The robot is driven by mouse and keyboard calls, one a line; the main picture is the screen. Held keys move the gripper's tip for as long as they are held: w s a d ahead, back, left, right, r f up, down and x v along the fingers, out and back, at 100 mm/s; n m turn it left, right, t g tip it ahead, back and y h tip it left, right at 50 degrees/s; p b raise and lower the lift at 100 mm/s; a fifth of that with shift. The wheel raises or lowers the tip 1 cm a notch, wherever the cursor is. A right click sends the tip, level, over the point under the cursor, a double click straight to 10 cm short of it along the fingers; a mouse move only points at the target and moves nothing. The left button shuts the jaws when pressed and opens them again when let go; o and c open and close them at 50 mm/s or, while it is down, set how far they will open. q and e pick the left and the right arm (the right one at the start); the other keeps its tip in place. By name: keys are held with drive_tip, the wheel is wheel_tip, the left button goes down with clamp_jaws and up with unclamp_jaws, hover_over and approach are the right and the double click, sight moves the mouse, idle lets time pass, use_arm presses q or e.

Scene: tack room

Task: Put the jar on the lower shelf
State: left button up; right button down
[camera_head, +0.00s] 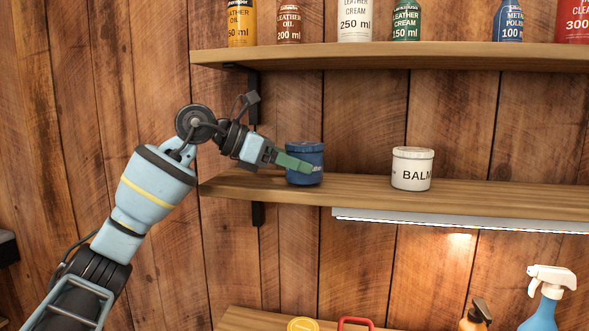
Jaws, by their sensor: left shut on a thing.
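A blue jar (306,173) is at the left part of the lower wooden shelf (480,198), upright. My left gripper (296,164) reaches in from the left with its green fingers shut on the jar's side. The jar's base appears at the shelf's top surface, but I cannot tell whether it rests there or is held just above. The far finger is hidden by the jar. My right gripper is not in view.
A white balm jar (411,169) stands to the right on the same shelf, with a clear gap between. An upper shelf (400,56) with several bottles hangs above. A light strip (450,220) runs beneath the lower shelf. Spray bottles (543,300) stand below right.

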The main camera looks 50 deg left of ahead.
use_arm(q)
drive_tip(key=shift+f, duration=0.35)
drive_tip(key=shift+r, duration=0.1)
drive_tip(key=shift+f, duration=0.25)
drive_tip(key=o, duration=1.3)
drive_tip(key=shift+c, duration=0.2)
